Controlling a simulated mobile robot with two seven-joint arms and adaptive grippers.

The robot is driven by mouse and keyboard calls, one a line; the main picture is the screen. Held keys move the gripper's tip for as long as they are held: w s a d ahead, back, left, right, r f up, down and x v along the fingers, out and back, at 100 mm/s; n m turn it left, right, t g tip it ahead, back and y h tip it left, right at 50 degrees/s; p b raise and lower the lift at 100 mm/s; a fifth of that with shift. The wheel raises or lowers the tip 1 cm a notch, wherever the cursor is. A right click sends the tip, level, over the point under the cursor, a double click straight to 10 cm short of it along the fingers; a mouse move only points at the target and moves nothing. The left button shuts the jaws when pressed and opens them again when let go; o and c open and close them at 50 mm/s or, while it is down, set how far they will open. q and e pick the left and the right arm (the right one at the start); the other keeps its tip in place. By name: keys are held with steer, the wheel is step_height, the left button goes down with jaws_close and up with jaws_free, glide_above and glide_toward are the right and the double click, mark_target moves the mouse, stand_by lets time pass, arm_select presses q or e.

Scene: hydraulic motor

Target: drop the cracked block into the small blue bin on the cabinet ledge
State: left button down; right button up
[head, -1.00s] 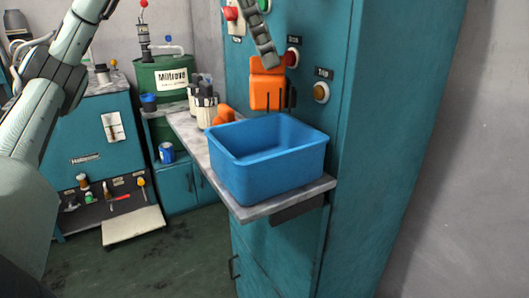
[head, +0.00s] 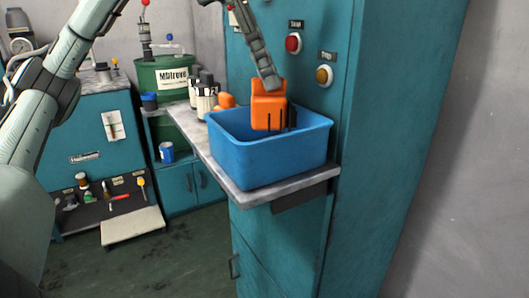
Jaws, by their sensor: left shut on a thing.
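The blue bin (head: 265,164) stands open on the front end of the grey ledge that sticks out from the teal cabinet. My left gripper (head: 268,84) comes down from the top, with a grey segmented part showing. It is shut on the orange block (head: 267,108), which has dark vertical lines low on its front and dark parts at its right. The block is upright at the bin's mouth, overlapping the back rim in the head view. I cannot tell whether it touches the bin. The bin's floor is hidden. My right gripper is not in view.
Another orange object (head: 226,100) and white containers with dark tops (head: 206,98) stand on the ledge behind the bin. The teal cabinet (head: 380,150) with a red button (head: 293,43) and yellow button (head: 324,75) rises close behind. A green drum (head: 165,75) stands at the back left.

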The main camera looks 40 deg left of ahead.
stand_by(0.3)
arm_select(q)
steer(key=c, duration=1.5)
jaws_free()
steer(key=shift+o, duration=0.2)
steer(key=v, duration=1.2)
steer(key=shift+s+f, duration=0.1)
